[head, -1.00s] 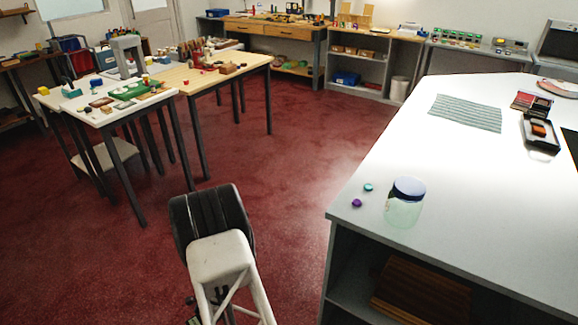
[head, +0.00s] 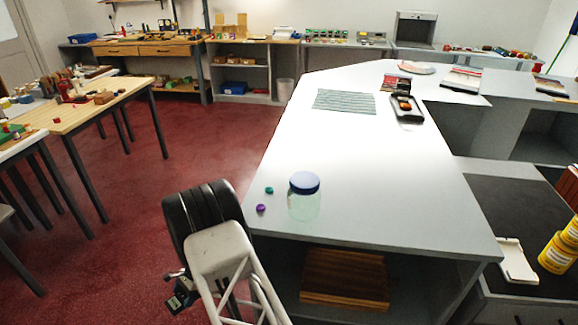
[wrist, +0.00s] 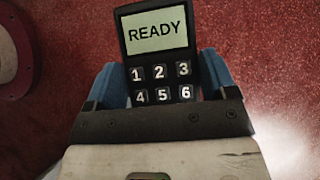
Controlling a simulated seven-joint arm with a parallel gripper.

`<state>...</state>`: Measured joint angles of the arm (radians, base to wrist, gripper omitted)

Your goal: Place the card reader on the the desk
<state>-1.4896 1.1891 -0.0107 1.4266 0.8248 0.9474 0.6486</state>
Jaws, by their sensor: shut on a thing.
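My gripper (wrist: 160,80) is shut on the card reader (wrist: 157,35), with a blue finger on each side of it. The card reader is dark, with a lit screen reading READY and number keys; its lower part is hidden by the gripper. Red floor shows behind it in the wrist view. In the head view the card reader (head: 183,298) shows small and partly hidden by my arm, left of and below the white desk-like counter (head: 330,180). It is apart from the counter. I cannot tell which surface is the desk.
A blue-lidded jar (head: 304,197), a teal piece (head: 269,190) and a purple piece (head: 261,208) stand at the counter's near left. A striped cloth (head: 345,101) and a black tray (head: 407,110) lie farther back. A lower dark surface (head: 510,210) holds yellow tins (head: 558,252).

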